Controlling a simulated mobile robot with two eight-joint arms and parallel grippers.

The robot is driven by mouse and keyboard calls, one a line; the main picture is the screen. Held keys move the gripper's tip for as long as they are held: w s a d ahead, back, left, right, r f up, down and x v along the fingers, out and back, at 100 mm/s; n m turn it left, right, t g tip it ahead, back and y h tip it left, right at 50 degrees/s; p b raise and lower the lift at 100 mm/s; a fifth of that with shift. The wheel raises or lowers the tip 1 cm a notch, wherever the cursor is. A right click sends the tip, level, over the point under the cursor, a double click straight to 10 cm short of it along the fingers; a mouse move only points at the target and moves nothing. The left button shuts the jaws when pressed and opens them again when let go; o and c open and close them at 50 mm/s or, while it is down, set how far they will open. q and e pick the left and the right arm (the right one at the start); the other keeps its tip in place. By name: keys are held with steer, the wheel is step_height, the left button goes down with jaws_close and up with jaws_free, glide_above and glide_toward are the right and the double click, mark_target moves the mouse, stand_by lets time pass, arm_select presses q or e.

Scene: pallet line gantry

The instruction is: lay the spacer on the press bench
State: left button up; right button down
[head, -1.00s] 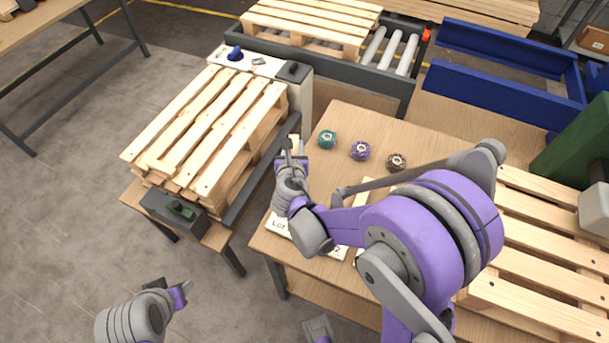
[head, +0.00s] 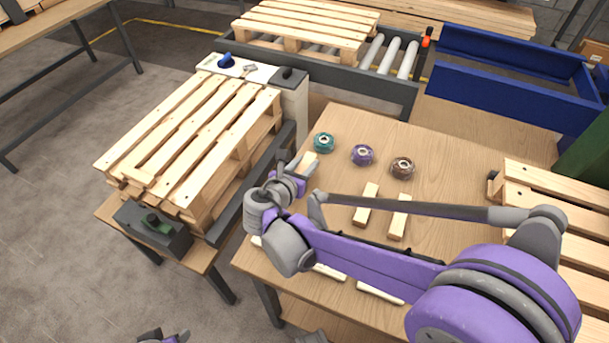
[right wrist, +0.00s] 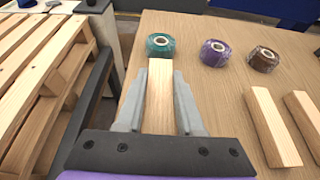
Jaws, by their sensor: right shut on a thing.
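My right gripper (head: 303,166) is shut on a pale wooden spacer (right wrist: 158,95), a short bar between its two grey fingers in the right wrist view. The spacer's far end is close to the teal roll in that view. I cannot tell whether it touches the wooden bench (head: 455,160) below. Two similar wooden bars (head: 367,204) (head: 398,217) lie side by side on this bench, to the right of the gripper. My left gripper (head: 170,337) barely shows at the bottom edge of the head view, and its jaws cannot be read.
Teal (head: 324,142), purple (head: 362,155) and brown (head: 402,167) rolls stand in a row on the bench. A stacked pallet (head: 190,140) is at left, another pallet (head: 555,215) at right, beside a green machine (head: 590,150). A blue frame (head: 500,95) lies behind.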

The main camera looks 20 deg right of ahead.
steer(key=shift+f+b, duration=0.5)
steer(key=shift+f, duration=1.25)
steer(key=shift+f, duration=0.1)
steer(key=c, duration=0.5)
jaws_free()
steer(key=shift+c, duration=0.2)
steer(key=shift+r, duration=0.2)
steer(key=p+v, duration=0.2)
steer(key=v, duration=1)
steer(key=shift+f, duration=0.1)
